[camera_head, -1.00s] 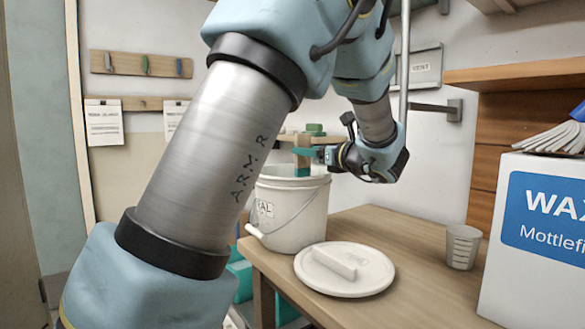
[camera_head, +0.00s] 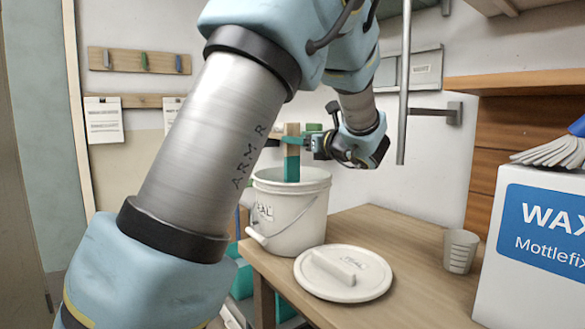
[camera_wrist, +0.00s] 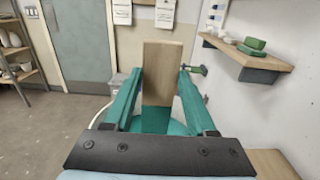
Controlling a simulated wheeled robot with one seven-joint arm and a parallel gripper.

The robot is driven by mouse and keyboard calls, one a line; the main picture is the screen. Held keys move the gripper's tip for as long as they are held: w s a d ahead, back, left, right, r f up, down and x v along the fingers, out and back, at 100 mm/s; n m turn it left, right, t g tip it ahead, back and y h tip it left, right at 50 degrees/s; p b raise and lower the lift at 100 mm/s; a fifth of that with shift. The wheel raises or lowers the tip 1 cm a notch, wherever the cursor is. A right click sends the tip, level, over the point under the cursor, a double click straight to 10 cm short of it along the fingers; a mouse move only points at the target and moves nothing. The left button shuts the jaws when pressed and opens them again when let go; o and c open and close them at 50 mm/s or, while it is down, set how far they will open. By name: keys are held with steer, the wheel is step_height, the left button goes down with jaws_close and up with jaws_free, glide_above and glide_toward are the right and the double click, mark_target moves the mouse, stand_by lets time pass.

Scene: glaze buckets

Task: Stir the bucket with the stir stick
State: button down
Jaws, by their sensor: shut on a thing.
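The white bucket (camera_head: 290,215) stands open at the table's left edge, with dark lettering and a handle on its side. In the wrist view teal glaze (camera_wrist: 178,128) shows inside it. The stir stick (camera_head: 291,130) is upright, bare wood above and teal lower down. It goes down into the bucket and its lower end is hidden. My gripper (camera_head: 297,143) is shut on the stick above the rim. In the wrist view the stick (camera_wrist: 163,75) stands between my two teal fingers (camera_wrist: 160,95).
A round white lid (camera_head: 343,285) lies in front of the bucket. A grey measuring cup (camera_head: 461,250) and a large white wax box (camera_head: 535,250) stand to the right. A shelf (camera_head: 515,78) juts out at the upper right. The table between lid and cup is bare.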

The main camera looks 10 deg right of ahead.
step_height(320, 180, up, 12)
steer(key=p, duration=0.9)
steer(key=shift+r, duration=0.25)
stand_by(0.5)
step_height(320, 180, up, 5)
steer(key=p, duration=0.4)
steer(key=shift+f, duration=0.1)
stand_by(0.5)
